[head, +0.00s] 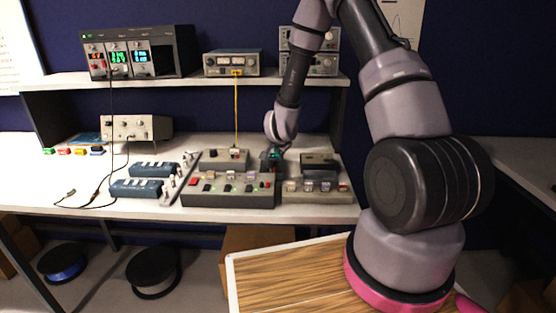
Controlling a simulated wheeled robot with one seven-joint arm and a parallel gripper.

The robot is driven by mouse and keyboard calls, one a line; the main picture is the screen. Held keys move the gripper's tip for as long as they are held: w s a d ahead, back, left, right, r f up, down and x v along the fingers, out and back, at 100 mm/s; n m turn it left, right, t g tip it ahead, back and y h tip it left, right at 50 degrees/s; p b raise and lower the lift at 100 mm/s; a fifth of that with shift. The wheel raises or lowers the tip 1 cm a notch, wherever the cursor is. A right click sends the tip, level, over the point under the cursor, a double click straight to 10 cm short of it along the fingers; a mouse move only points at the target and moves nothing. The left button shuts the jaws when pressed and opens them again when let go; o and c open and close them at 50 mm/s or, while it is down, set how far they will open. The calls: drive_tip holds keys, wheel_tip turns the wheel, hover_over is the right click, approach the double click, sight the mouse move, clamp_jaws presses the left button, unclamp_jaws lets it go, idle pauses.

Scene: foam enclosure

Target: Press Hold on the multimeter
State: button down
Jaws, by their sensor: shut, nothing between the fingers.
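My gripper (279,146) is at the end of the arm, pointing down over the middle of the bench. Its fingers are small in this view and look shut and empty. A small dark device with a teal patch (272,158) is right below and beside it, partly covered by it. This may be the multimeter, but I cannot tell for sure. The Hold key is too small or hidden to make out. I cannot tell whether the fingertips touch the device.
A grey button panel (230,200) stands in front of the gripper, with a lighter block of switches (315,196) to its right. Blue boxes (137,188) and black leads lie at left. The shelf (200,82) above carries instruments. My arm hides part of the right side.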

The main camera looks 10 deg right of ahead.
drive_tip(key=shift+r, duration=2.5)
drive_tip(key=shift+r, duration=0.1)
drive_tip(key=s+r+n+y, duration=0.2)
drive_tip(key=s+r, duration=0.4)
drive_tip(key=r, duration=0.6)
drive_tip(key=s+r+n+y, duration=0.15)
drive_tip(key=s+r, duration=0.35)
drive_tip(key=r, duration=0.6)
drive_tip(key=s+d+r+n+g, duration=0.1)
drive_tip(key=s+r, duration=0.3)
drive_tip(key=s, duration=0.7)
drive_tip(key=s+d+r+n, duration=0.2)
drive_tip(key=s+r, duration=0.2)
drive_tip(key=s, duration=0.7)
drive_tip(key=shift+s+d+g, duration=0.2)
drive_tip(key=shift+s+g, duration=0.05)
drive_tip(key=shift+g, duration=0.15)
drive_tip(key=shift+r, duration=0.1)
